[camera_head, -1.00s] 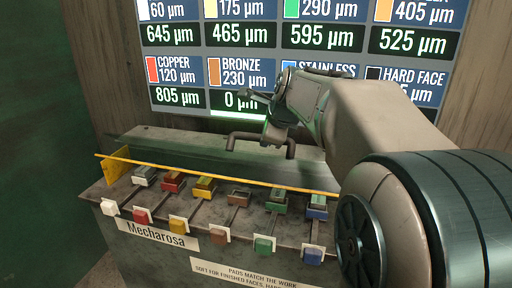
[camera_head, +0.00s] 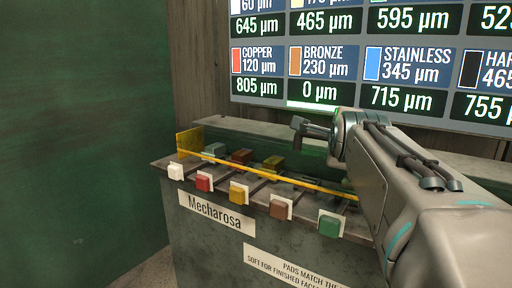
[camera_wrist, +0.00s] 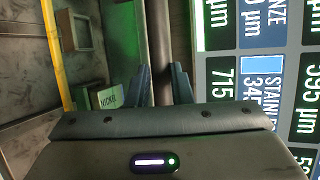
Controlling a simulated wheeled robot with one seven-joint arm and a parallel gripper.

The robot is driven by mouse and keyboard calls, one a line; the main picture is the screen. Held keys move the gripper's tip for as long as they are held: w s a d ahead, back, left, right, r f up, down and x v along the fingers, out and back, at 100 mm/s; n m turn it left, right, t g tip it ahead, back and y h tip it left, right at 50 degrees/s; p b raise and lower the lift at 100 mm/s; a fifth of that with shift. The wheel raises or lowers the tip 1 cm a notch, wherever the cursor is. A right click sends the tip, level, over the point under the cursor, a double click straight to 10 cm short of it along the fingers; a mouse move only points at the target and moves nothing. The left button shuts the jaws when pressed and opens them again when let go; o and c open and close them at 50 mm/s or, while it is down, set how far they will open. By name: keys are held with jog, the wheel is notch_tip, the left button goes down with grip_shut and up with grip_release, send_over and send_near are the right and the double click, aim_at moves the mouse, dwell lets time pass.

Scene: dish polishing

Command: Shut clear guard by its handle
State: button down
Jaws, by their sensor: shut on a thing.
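The clear guard shows mainly by its yellow edge strip (camera_head: 265,174), which slants across the front of the polishing bench from a yellow end plate (camera_head: 188,142). Its transparent pane is hard to make out. My gripper (camera_wrist: 163,82) is shut on the guard's dark bar handle (camera_wrist: 159,40), which passes between the two fingers in the wrist view. In the head view my wrist is at the right, over the bench, and hides the right part of the strip and most of the handle.
Coloured pads, such as a red one (camera_head: 241,156), sit behind the strip. Coloured blocks, such as a green one (camera_head: 329,225), line the bench front (camera_head: 215,243). A readout screen (camera_head: 350,60) stands behind. A green wall (camera_head: 80,140) is at the left.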

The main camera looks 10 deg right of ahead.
jog(key=shift+s+a+f+b, duration=0.1)
jog(key=shift+s+f+b, duration=0.05)
jog(key=shift+f+b, duration=0.4)
jog(key=shift+s+a+f+b, duration=0.1)
jog(key=shift+f+b, duration=0.25)
jog(key=shift+b, duration=0.25)
jog(key=shift+r, duration=0.15)
jog(key=c, duration=1.3)
grip_release()
jog(key=shift+r, duration=0.15)
